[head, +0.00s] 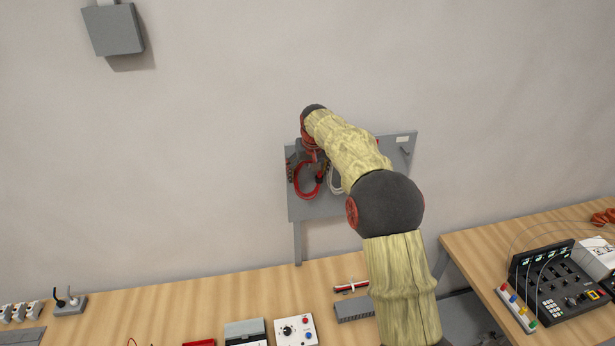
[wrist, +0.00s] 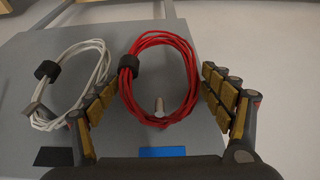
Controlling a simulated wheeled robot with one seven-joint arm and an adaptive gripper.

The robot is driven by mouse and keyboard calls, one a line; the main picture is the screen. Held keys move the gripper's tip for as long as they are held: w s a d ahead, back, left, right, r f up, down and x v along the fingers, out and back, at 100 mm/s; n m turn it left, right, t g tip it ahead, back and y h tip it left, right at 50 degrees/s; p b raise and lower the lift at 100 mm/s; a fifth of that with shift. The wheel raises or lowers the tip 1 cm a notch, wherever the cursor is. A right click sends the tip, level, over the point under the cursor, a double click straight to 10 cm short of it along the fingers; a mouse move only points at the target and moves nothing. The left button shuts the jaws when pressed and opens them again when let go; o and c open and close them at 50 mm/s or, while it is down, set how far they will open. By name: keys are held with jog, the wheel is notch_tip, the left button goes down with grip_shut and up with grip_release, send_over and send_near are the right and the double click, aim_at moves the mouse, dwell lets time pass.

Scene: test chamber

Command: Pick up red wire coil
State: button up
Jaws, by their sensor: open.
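My gripper (wrist: 165,100) is open, with one padded finger on each side of the coil. In the head view my gripper (head: 310,165) is at the panel and partly hidden.
A white wire coil (wrist: 75,85) with a black tie hangs just left of the red one in the wrist view, close to my left finger. A blue label (wrist: 162,152) lies below the red coil. Wooden benches (head: 220,300) with several devices stand below the panel.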

jog(key=c, duration=0.3)
jog(key=c, duration=0.7)
jog(key=shift+o, duration=0.2)
jog(key=shift+r, duration=0.1)
jog(key=shift+r, duration=0.1)
jog(key=shift+r+b, duration=0.6)
jog(key=shift+r, duration=0.1)
jog(key=s+a+r+b, duration=0.5)
jog(key=s+r+b, duration=0.1)
jog(key=s+r, duration=0.5)
jog(key=shift+s+r, duration=0.2)
jog(key=shift+s, duration=0.9)
